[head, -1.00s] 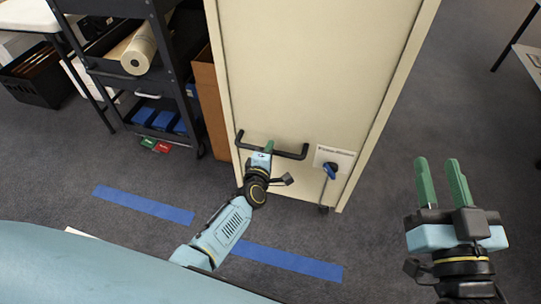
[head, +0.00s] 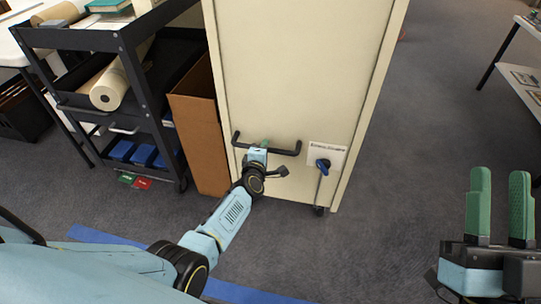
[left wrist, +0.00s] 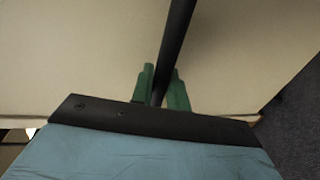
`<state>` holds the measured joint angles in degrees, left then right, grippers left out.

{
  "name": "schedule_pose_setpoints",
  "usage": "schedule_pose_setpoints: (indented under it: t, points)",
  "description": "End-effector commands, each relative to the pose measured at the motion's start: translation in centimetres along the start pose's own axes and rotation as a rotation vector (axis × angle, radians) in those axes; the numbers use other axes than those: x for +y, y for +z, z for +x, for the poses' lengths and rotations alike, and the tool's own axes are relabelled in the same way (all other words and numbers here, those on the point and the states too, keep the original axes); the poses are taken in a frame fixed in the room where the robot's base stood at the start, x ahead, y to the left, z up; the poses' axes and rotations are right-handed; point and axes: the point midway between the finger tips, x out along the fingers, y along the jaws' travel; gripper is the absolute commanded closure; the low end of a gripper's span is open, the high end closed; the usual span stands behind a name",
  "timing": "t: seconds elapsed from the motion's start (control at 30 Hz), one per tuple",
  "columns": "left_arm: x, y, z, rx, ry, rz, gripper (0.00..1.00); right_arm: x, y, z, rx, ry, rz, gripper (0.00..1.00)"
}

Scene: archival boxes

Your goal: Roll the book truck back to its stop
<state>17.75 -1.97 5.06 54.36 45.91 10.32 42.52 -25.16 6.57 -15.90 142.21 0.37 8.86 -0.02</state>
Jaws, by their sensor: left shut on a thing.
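The book truck, a tall cream unit (head: 300,75), stands upright ahead of me with a caster at its lower right. A black bar handle (head: 284,153) crosses its near end. My left gripper (head: 263,146) is shut around this handle; in the left wrist view, its green fingers (left wrist: 160,88) sit on both sides of the dark bar (left wrist: 176,45). A blue lever (head: 322,163) on a rod sits below a white label, right of the handle. My right gripper (head: 499,205) is open and empty at the right. No stop is clearly visible; the truck's far end is hidden.
A black shelf cart (head: 122,75) with paper rolls and blue bins stands left. A brown box (head: 200,130) stands between it and the truck. Blue tape (head: 95,234) crosses the floor near my base. A table (head: 510,65) stands far right. The carpet right of the truck is clear.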

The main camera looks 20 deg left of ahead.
Motion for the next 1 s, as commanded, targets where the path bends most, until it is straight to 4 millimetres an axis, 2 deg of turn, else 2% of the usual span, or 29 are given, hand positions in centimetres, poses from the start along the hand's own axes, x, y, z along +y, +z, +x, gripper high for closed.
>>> schedule_pose_setpoints:
  t: [0.63,0.67,0.77,0.8,1.0]
  points:
    - [0.56,-0.79,0.79,0.01,0.006,-0.003,1.0,-0.03,-0.34,-0.07,0.033,-0.001,0.0,0.65]
    - [0.56,-0.79,0.79,0.01,0.006,-0.003,0.8,-0.03,-0.34,-0.07,0.034,-0.001,0.0,0.65]
    - [0.47,-0.82,0.74,0.011,0.005,-0.003,0.67,-0.03,-0.35,-0.06,0.034,-0.001,0.0,0.65]
    - [0.41,-0.83,0.72,0.011,0.004,-0.003,0.64,-0.03,-0.36,-0.04,0.034,-0.001,0.0,0.65]
    - [0.24,-0.85,0.64,0.012,0.002,-0.003,0.64,-0.02,-0.36,-0.03,0.034,-0.001,0.0,0.65]
